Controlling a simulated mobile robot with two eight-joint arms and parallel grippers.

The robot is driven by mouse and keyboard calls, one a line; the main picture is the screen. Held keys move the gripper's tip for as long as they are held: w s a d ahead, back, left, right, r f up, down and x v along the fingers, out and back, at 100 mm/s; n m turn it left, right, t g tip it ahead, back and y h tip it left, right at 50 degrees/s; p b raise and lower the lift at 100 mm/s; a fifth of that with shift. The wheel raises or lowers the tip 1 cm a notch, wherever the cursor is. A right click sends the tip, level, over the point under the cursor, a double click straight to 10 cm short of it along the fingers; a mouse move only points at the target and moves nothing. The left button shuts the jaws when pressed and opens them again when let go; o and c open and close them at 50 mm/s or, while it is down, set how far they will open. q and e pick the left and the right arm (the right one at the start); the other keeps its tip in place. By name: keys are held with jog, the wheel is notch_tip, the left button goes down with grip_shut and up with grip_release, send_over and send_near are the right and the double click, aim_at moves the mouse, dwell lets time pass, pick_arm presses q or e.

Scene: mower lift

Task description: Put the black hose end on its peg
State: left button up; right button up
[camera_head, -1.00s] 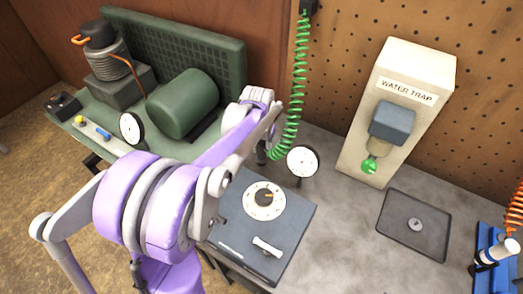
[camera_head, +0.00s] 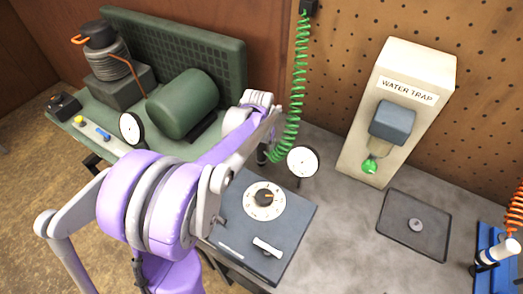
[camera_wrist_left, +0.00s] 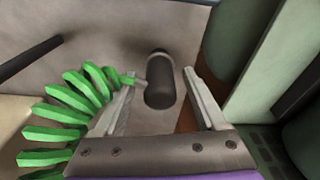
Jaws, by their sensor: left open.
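The black hose end (camera_wrist_left: 160,80) is a dark rounded cylinder in the left wrist view, at the end of the green coiled hose (camera_wrist_left: 65,115). The coil hangs along the pegboard in the head view (camera_head: 299,75). My left gripper (camera_wrist_left: 158,77) is open, with one finger on each side of the black end; I cannot tell whether either touches it. In the head view my left arm (camera_head: 150,205) reaches toward the coil's lower end, and its fingers are mostly hidden. I cannot make out the peg. My right gripper is not in view.
A dial gauge (camera_head: 302,161) and a blue-grey box with a knob (camera_head: 232,222) stand close to the arm. The green compressor (camera_head: 183,105) is on the left. A water trap (camera_head: 400,100) and a black tray (camera_head: 390,222) are on the right, with bare bench between.

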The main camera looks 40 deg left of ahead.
aim_at(260, 150)
pick_arm(q)
jog(key=r, duration=0.4)
jog(key=s+r, duration=0.1)
jog(key=r, duration=0.7)
jog(key=shift+s+d+p, duration=0.2)
jog(key=shift+d+p, duration=0.05)
jog(key=shift+p, duration=0.15)
